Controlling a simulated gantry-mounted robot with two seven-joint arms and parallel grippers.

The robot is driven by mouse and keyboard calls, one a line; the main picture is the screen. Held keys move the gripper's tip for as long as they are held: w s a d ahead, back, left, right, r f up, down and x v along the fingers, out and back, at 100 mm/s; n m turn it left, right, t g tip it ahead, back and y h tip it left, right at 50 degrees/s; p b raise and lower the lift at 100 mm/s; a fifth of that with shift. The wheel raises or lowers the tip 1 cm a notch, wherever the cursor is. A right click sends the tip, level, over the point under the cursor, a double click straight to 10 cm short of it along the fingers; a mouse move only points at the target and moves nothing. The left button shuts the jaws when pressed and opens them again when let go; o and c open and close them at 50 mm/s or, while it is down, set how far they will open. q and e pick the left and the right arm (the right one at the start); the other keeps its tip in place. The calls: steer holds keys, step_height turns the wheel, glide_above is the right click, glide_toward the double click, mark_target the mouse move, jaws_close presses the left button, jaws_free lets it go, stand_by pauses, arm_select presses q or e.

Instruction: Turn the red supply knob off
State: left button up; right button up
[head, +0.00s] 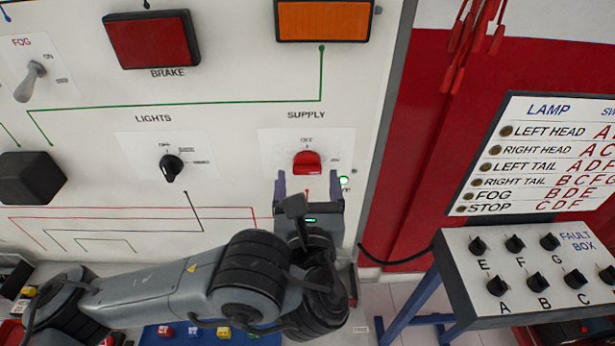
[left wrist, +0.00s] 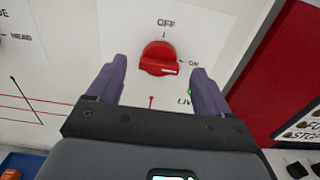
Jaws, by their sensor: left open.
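The red supply knob (head: 307,162) is on the white panel under the SUPPLY and OFF labels. In the left wrist view the knob (left wrist: 158,57) has its white mark at the lower right, on the side of the ON label; OFF is above it. My left gripper (head: 309,182) is open just below the knob in the head view. In the left wrist view its two purple fingers (left wrist: 158,70) stand left and right of the knob, with gaps between; nothing is held. My right gripper is in neither view.
A green light (head: 344,181) glows at the knob's lower right. The black LIGHTS knob (head: 171,168) is to the left on the same panel. The fault box (head: 530,270) with several black knobs stands at the right, beside a red wall. The panel around the supply knob is flat.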

mark_target(307, 167)
arm_select(q)
steer(key=shift+w+b, duration=0.45)
steer(key=shift+w, duration=1.05)
